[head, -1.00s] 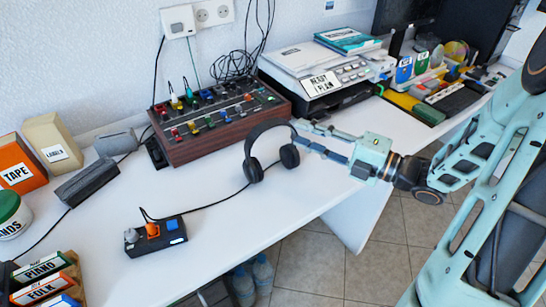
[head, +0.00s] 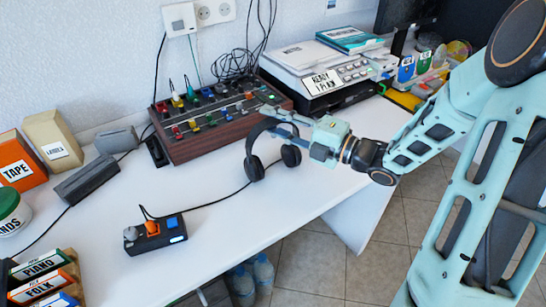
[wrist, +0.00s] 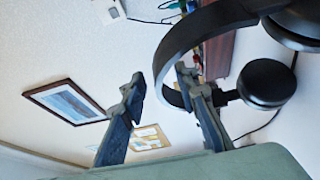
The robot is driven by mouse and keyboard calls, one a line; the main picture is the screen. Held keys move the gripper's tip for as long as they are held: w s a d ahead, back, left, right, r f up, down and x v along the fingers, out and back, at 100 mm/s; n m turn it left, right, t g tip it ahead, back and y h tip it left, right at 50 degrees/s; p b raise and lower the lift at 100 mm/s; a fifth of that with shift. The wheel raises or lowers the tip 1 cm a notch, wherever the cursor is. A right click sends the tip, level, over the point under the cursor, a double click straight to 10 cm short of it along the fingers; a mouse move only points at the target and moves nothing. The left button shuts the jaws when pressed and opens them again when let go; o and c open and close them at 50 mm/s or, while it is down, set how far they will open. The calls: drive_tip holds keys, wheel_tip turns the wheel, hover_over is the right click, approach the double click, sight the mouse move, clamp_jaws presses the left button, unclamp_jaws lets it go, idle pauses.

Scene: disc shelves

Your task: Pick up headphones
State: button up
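Black headphones (head: 250,148) stand upright on the white table, with the headband arching over two round ear cups. Their headband also shows large in the wrist view (wrist: 172,52), with an ear cup (wrist: 267,83) to the right. My gripper (head: 275,121) is at the top of the headband, reaching in from the right. In the wrist view its two fingers (wrist: 160,80) are apart, and the band's curve lies between the fingertips. The fingers do not look closed on it. Contact with either finger cannot be told.
A wood-sided mixer (head: 205,125) stands close behind the headphones. A cable runs from the headphones to a small control box (head: 155,234) at the front left. A printer-like machine (head: 312,75) is behind right. The tabletop between the headphones and control box is mostly clear.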

clamp_jaws()
idle(0.4)
